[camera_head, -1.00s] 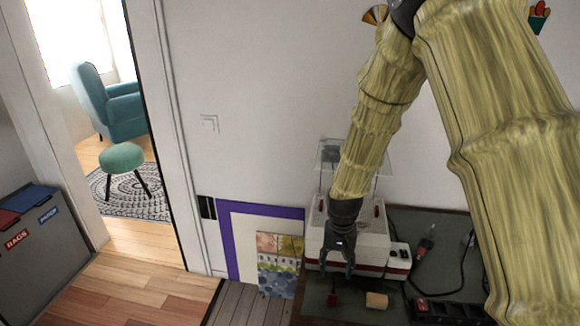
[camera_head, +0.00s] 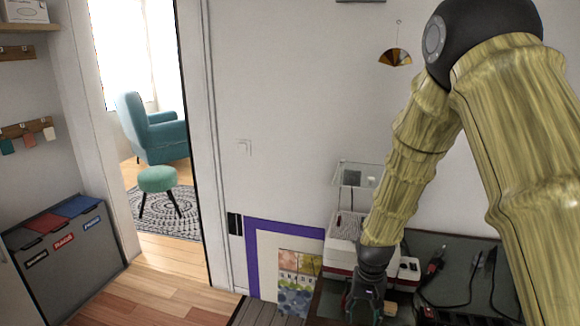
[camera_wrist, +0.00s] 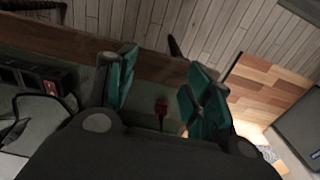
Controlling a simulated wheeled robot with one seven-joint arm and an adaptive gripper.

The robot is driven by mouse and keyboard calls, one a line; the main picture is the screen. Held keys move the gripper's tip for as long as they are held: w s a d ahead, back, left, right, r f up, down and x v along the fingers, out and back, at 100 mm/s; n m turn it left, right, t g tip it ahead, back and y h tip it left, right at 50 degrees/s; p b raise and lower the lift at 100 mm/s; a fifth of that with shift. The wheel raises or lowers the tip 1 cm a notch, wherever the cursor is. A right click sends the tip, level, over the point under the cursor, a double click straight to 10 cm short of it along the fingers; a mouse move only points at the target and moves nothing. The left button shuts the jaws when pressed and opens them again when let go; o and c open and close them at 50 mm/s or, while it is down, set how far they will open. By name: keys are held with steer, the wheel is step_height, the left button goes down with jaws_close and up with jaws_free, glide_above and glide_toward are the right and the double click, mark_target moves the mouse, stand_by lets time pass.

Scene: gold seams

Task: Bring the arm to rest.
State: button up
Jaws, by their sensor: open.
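My gripper (camera_head: 364,303) hangs from my arm, fingers down, over the dark green workbench in the head view. In the wrist view its teal finger pads (camera_wrist: 158,92) stand wide apart, with nothing held between them. A small red object (camera_wrist: 161,108) shows below, in the gap between the fingers, apart from them. My arm is bent, with its elbow high at the right of the head view.
The workbench (camera_head: 425,245) bears a white and red machine (camera_head: 342,238), a cork-coloured piece (camera_head: 390,308), cables and a dark power strip (camera_head: 455,315). Framed pictures (camera_head: 252,262) lean on the wall. A grey bin unit (camera_head: 70,250) stands left of an open doorway showing a teal armchair (camera_head: 155,128).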

steer(key=s+d+f+n, duration=0.1)
steer(key=s+f, duration=1.3)
steer(key=f, duration=0.4)
steer(key=s+d+f+n, duration=0.1)
steer(key=s+f, duration=0.2)
steer(key=s, duration=0.7)
steer(key=s+d+f, duration=0.1)
steer(key=s+f, duration=0.3)
steer(key=s, duration=0.6)
steer(key=shift+s+f+n, duration=0.25)
steer(key=shift+s+n, duration=0.15)
steer(key=shift+d, duration=0.1)
steer(key=shift+c, duration=0.3)
